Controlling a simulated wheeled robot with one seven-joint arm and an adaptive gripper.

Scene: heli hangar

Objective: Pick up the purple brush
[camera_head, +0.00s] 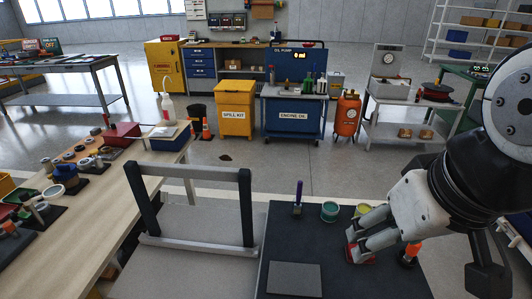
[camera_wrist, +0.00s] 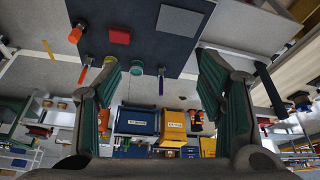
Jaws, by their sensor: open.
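The purple brush (camera_head: 298,194) stands upright on the dark mat (camera_head: 315,225) near its far left part, with its purple handle up. It also shows in the wrist view (camera_wrist: 161,82) as a thin purple handle between the spread fingers. My gripper (camera_head: 354,240) is open and empty, to the right of the brush and nearer the robot, over the red block (camera_head: 364,258). The fingers (camera_wrist: 156,68) hide part of that block in the head view. The brush is apart from the fingers.
Close to the brush are a teal cup (camera_head: 329,211) and a yellow cup (camera_head: 363,209). An orange-handled tool (camera_head: 411,253) stands at the right. A grey plate (camera_head: 294,279) lies at the front. A dark-posted frame (camera_head: 196,172) stands left of the mat.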

